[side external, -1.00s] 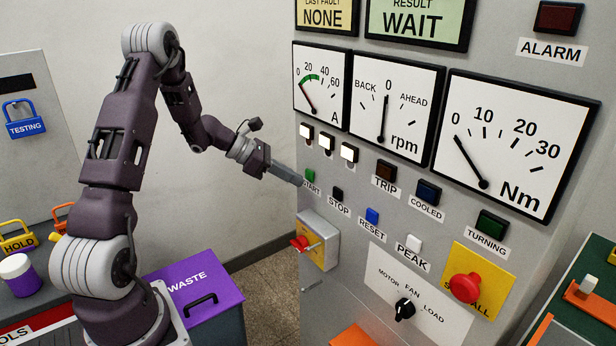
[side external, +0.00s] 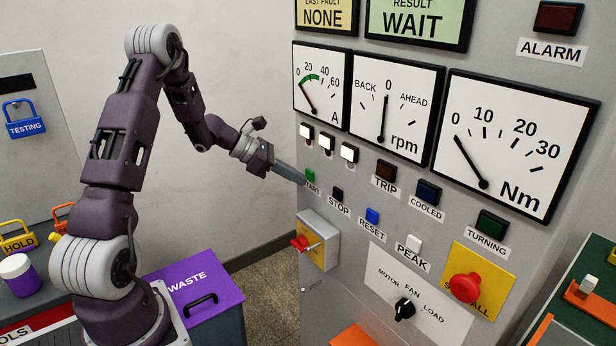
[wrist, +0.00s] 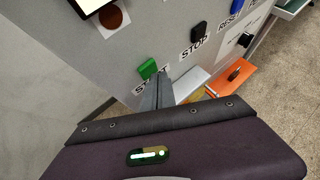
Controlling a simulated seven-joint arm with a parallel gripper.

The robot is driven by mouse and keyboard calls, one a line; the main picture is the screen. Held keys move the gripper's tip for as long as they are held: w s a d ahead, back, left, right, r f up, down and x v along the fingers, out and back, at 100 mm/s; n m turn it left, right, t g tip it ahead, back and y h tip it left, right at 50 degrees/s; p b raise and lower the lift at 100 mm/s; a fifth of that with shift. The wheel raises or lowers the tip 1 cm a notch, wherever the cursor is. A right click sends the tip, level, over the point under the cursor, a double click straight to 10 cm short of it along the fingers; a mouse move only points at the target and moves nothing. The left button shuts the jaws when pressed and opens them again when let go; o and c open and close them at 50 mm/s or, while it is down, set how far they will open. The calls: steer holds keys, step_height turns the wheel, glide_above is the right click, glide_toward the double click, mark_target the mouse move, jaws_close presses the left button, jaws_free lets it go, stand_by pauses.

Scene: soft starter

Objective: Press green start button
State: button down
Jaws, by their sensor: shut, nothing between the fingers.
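The green start button (side external: 310,175) is on the left edge of the grey panel, above its START label, partly covered by my gripper in the side view. In the wrist view the green button (wrist: 148,69) shows just left of the fingers. My gripper (side external: 302,179) is shut and empty, its narrow fingertips right at the button. In the wrist view the fingertips (wrist: 161,78) lie close beside the button and over part of the START label. I cannot tell whether they touch the button.
The black STOP button (side external: 338,194) is just right of START, with the blue RESET button (side external: 372,216) further along. Three lit white lamps (side external: 327,141) sit above. The space left of the panel is open.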

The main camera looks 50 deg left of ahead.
steer(key=shift+w, duration=0.4)
stand_by(0.6)
steer(key=shift+s, duration=0.85)
steer(key=s, duration=0.5)
stand_by(0.4)
